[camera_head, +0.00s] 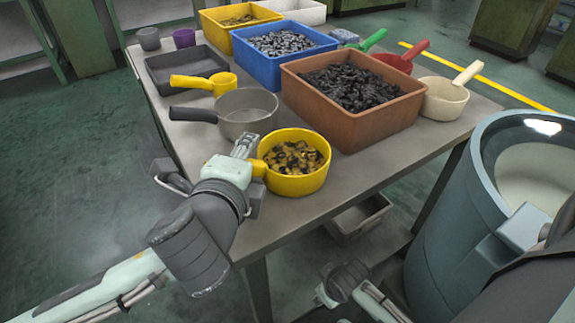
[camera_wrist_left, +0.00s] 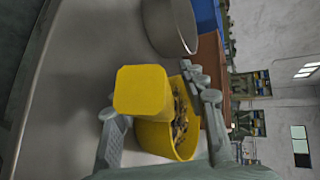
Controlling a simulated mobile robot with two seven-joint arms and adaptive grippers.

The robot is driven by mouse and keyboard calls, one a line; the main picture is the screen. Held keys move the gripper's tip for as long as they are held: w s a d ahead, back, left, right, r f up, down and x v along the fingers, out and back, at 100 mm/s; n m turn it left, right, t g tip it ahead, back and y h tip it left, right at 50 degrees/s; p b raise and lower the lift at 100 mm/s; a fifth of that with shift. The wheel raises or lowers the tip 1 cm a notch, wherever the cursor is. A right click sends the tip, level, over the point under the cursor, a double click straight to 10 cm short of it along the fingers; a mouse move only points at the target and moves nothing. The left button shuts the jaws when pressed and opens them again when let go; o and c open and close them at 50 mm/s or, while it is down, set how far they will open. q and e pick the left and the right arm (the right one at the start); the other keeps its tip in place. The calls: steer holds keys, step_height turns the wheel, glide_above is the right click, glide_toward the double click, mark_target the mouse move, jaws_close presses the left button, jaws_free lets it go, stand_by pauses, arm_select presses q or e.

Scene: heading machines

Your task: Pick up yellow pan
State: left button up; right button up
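The yellow pan (camera_head: 310,180) stands on the table near its front corner, holding dark and brassy metal pieces. Its handle (camera_head: 258,167) points left toward my left gripper (camera_head: 243,146). In the left wrist view the pan's blunt yellow handle (camera_wrist_left: 143,90) lies between the two spread fingers of the left gripper (camera_wrist_left: 160,115), with no clear sign of contact. The left gripper looks open. My right gripper (camera_head: 340,283) is low at the bottom of the head view, beyond the table edge; its fingers are too dark and small to read.
A grey pan (camera_head: 247,112) and a yellow scoop (camera_head: 205,84) lie behind the yellow pan. A brown bin (camera_head: 350,125) of black parts stands close to its right, with a blue bin (camera_head: 285,62) behind. A large grey drum (camera_head: 440,230) stands right of the table.

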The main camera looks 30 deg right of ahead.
arm_select(q)
jaws_close()
steer(key=shift+r, duration=0.15)
stand_by(0.4)
